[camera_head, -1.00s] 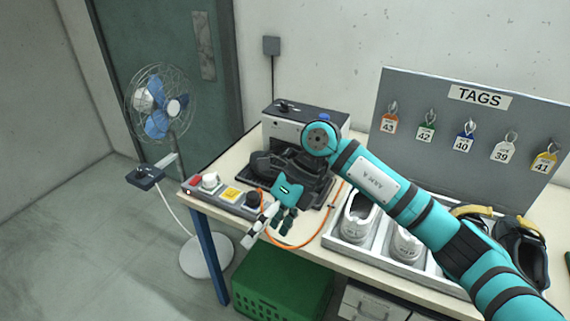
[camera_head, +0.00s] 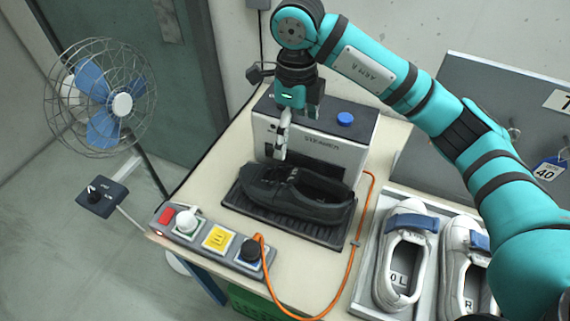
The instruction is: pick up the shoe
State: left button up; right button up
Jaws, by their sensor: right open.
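My right gripper (camera_head: 282,150) hangs from the arm that comes in from the right, fingers pointing down. It is open and looks empty, above the left part of the shoe and in front of the steamer's face. I see no contact with the shoe, though the exact gap is hard to judge. My left gripper is not in view.
The steamer (camera_head: 337,157) stands behind the shoe. A power strip (camera_head: 202,235) with plugs and an orange cable (camera_head: 361,225) lies in front. White shoes (camera_head: 403,258) stand in a tray at right. A fan (camera_head: 100,100) stands left of the table.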

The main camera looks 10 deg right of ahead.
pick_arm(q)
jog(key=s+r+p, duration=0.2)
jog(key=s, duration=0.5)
pick_arm(e)
send_over(292, 175)
jog(key=f, duration=0.5)
jog(key=shift+s+d+f, duration=0.2)
jog(key=shift+f, duration=0.1)
jog(key=f, duration=0.1)
jog(key=f+p, duration=0.1)
jog(key=f, duration=0.1)
jog(key=shift+w+f, duration=0.25)
jog(key=shift+f, duration=0.1)
jog(key=shift+f+p, duration=0.45)
jog(key=shift+f, duration=0.65)
jog(key=shift+f+p, duration=0.3)
jog(key=shift+p, duration=0.05)
notch_tip(292, 175, down, 4)
jog(key=shift+a+r+p, duration=0.15)
jog(key=shift+p, duration=0.85)
jog(key=shift+f, duration=0.45)
jog(key=c, duration=0.7)
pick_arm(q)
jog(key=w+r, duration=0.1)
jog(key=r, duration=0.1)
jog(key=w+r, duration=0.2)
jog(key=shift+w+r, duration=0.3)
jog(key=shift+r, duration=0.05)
pick_arm(e)
jog(key=c, duration=0.5)
